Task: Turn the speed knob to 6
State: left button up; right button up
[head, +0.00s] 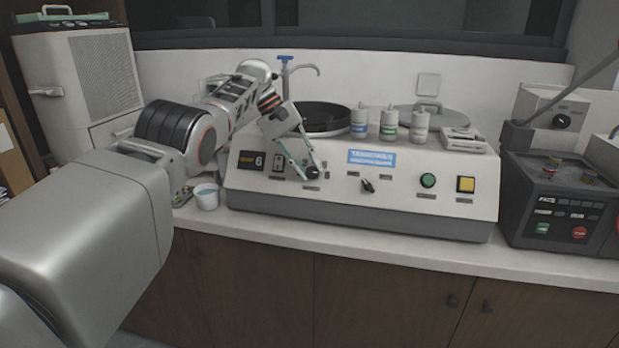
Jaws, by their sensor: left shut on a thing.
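The grey-white machine (420,207) stands on the counter with its sloped control panel facing me. Its small dark display (251,161) reads 6 in pale digits. The black speed knob (313,172) is low on the panel, right of the display and a switch. My left gripper (306,164) reaches down to the panel from the upper left, and its fingers are shut on the knob, hiding part of it. A second black knob (367,186) sits further right, apart from my gripper. My right gripper does not show.
A green button (428,180) and a yellow button (466,184) are on the panel's right. Several bottles (389,124) stand on top of the machine. A white cup (206,196) is at its left. Another dark machine (560,205) stands at right.

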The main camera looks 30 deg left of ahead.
pick_arm(q)
jog(key=shift+w+d+b, duration=0.1)
jog(key=shift+d+b, duration=0.2)
jog(key=shift+b, duration=0.15)
jog(key=shift+m+b, duration=0.3)
jog(key=shift+b, duration=0.15)
jog(key=shift+f+y, duration=0.15)
jog(key=shift+y, duration=0.15)
jog(key=o, duration=1.1)
jog(key=shift+d, duration=0.1)
jog(key=shift+s+a, duration=0.2)
